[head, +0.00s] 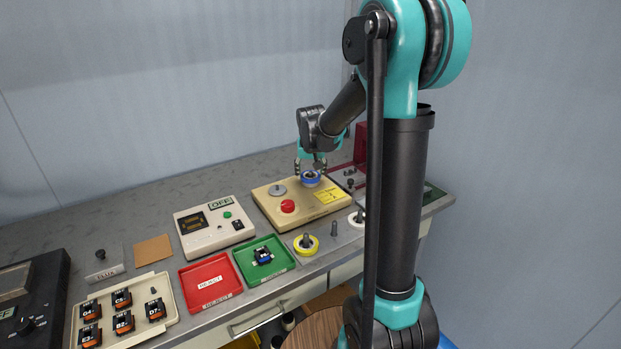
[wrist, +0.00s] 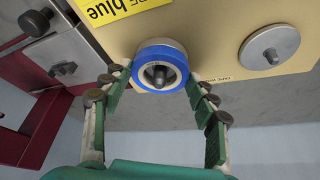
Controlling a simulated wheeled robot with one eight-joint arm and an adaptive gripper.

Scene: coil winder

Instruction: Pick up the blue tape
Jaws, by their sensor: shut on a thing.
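The blue tape (wrist: 148,58) is a roll with a blue rim and a white core around a metal post on the beige tape machine (wrist: 215,25). In the head view the blue tape (head: 311,179) sits at the right part of the machine's top. My gripper (wrist: 157,82) has its two fingers on opposite sides of the roll and is shut on it. In the head view my gripper (head: 311,169) is right over the roll. The roll is still around the post; whether it is lifted at all I cannot tell.
A bare metal disc (wrist: 268,48) and a red button (head: 287,206) are on the same machine. A yellow tape roll (head: 306,244) and a white roll (head: 357,218) stand in front. Red metal parts (wrist: 40,130) are close to my gripper. Green tray (head: 280,270) lies front left.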

